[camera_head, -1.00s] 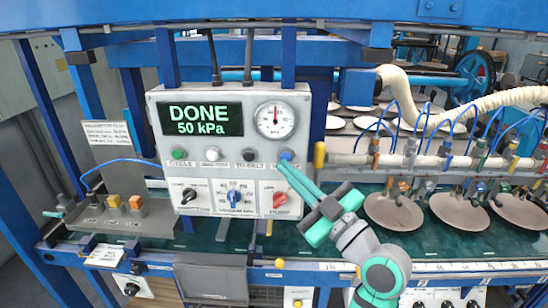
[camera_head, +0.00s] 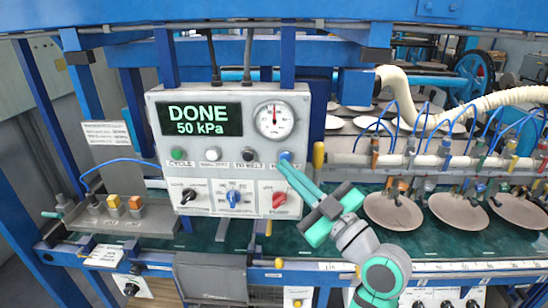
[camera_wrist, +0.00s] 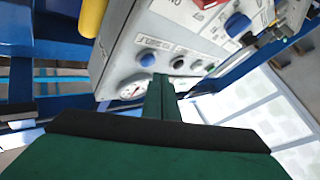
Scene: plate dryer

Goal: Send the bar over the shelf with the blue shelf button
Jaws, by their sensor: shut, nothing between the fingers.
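My gripper (camera_head: 286,168) is shut and empty, its fingertips at the lower edge of the blue button (camera_head: 285,156), the rightmost in the button row on the control box. In the wrist view the blue button (camera_wrist: 147,58) sits just beyond the fingertips (camera_wrist: 161,82); I cannot tell whether they touch. The button's label is partly hidden by my fingers. The pale bar (camera_head: 440,162) with coloured valves and blue hoses runs across the right side, above several round plates (camera_head: 394,212). The shelf (camera_head: 340,134) behind it carries several white discs and is partly hidden.
The control box (camera_head: 258,94) reads DONE, 50 kPa, with green, white and black buttons beside the blue one and several knobs below. A yellow-ended rod (camera_head: 319,156) stands close right of the blue button.

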